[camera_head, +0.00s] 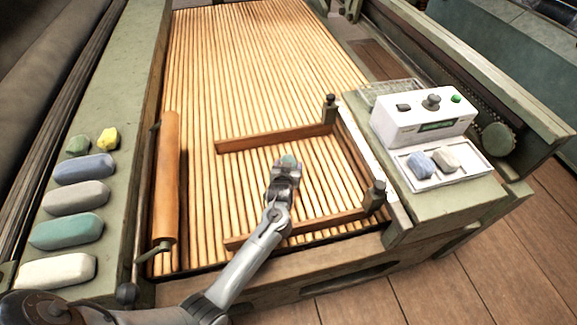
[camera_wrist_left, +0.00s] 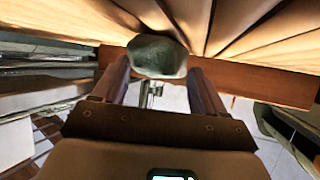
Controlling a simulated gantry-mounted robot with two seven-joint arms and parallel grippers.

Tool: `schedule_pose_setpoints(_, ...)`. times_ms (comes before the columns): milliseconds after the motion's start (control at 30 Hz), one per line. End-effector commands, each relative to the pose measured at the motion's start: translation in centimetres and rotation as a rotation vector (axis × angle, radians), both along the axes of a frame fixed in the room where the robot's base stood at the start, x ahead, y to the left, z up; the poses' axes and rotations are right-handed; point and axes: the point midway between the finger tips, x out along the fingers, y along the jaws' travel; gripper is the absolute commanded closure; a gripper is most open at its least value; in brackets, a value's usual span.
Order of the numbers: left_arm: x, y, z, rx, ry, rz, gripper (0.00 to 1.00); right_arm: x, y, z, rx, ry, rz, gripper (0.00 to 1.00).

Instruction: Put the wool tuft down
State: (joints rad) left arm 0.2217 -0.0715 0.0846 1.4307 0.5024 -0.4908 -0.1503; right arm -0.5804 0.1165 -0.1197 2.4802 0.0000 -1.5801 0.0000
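My left gripper (camera_head: 287,168) is over the slatted wooden lattice (camera_head: 255,75), inside a brown wooden frame open on its left side (camera_head: 275,140). It is shut on a grey-green wool tuft (camera_wrist_left: 158,57), which sits between the two fingertips (camera_wrist_left: 160,75) in the left wrist view. In the head view only a small teal-grey part of the tuft (camera_head: 289,159) shows past the fingers. I cannot tell whether the tuft touches the slats. My right gripper is not in view.
Several coloured wool pieces (camera_head: 70,232) lie along the green left rail. An orange-brown roller (camera_head: 167,180) borders the lattice. At right, a white control box (camera_head: 420,120) stands behind a white tray (camera_head: 475,172) holding a blue tuft (camera_head: 421,164) and a grey tuft (camera_head: 446,160).

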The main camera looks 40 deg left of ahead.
Motion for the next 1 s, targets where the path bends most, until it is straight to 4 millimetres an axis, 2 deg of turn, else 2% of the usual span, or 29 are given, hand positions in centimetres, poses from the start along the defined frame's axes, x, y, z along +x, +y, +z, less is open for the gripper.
schedule_pose_setpoints(33,0.0,0.0,0.0,0.0,0.0,0.0,0.2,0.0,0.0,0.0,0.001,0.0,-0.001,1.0)
schedule_pose_setpoints(100,0.0,0.0,0.0,0.0,0.0,0.0,0.13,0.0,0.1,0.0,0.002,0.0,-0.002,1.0)
schedule_pose_setpoints(433,0.0,0.0,0.3,0.0,0.0,-0.001,0.13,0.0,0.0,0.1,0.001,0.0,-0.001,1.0)
schedule_pose_setpoints(867,-4.4,-2.5,3.1,-0.002,0.001,0.0,0.13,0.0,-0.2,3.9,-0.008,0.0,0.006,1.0)
schedule_pose_setpoints(900,-4.7,-2.7,3.2,-0.001,0.002,0.0,0.13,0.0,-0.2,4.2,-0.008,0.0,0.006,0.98)
schedule_pose_setpoints(1000,-5.4,-3.0,3.5,0.0,0.001,0.0,0.13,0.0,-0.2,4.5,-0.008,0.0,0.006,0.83)
